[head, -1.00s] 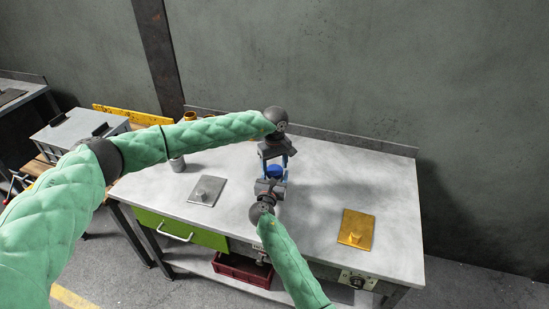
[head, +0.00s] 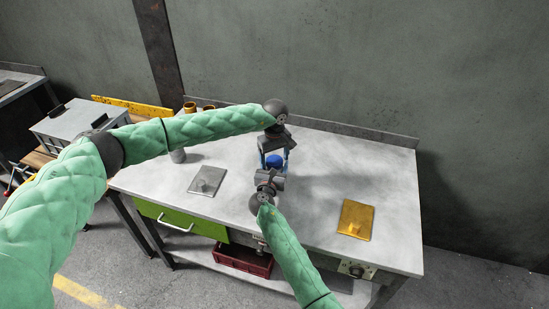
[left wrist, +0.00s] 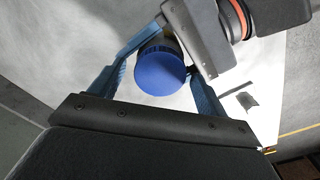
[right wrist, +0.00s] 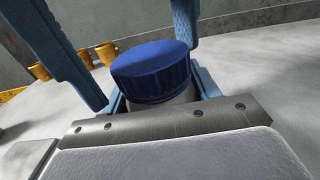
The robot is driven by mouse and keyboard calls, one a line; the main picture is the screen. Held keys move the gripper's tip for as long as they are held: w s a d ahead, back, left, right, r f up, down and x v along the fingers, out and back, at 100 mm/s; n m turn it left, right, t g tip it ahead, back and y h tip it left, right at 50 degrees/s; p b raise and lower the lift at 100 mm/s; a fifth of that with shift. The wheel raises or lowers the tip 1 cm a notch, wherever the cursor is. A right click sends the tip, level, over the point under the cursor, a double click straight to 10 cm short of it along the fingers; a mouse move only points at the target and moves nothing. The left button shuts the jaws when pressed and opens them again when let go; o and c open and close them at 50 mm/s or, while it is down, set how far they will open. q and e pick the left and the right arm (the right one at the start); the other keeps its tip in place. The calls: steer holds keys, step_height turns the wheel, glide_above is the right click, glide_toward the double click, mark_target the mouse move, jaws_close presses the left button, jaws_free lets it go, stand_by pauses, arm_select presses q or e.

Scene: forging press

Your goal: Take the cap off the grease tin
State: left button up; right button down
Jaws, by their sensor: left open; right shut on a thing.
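The grease tin (right wrist: 168,104) stands on the workbench with its blue ridged cap (head: 274,160) on top. The cap shows large in the left wrist view (left wrist: 160,76) and in the right wrist view (right wrist: 150,68). My left gripper (head: 274,157) is open, its two blue fingers one on each side of the cap; in the left wrist view a gap shows beside the cap on the right. My right gripper (head: 270,178) reaches in from the front and is shut on the tin's body below the cap. Most of the tin is hidden behind the grippers and cap.
A grey plate with a knob (head: 207,181) lies on the workbench (head: 330,165) to the left, a yellow plate (head: 356,220) to the right. Yellow cups (right wrist: 82,58) stand at the back left. A red crate (head: 243,260) sits below. The bench's right half is mostly clear.

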arm_select(q)
steer(key=shift+r, duration=2.3)
arm_select(e)
steer(key=shift+c, duration=1.5)
jaws_free()
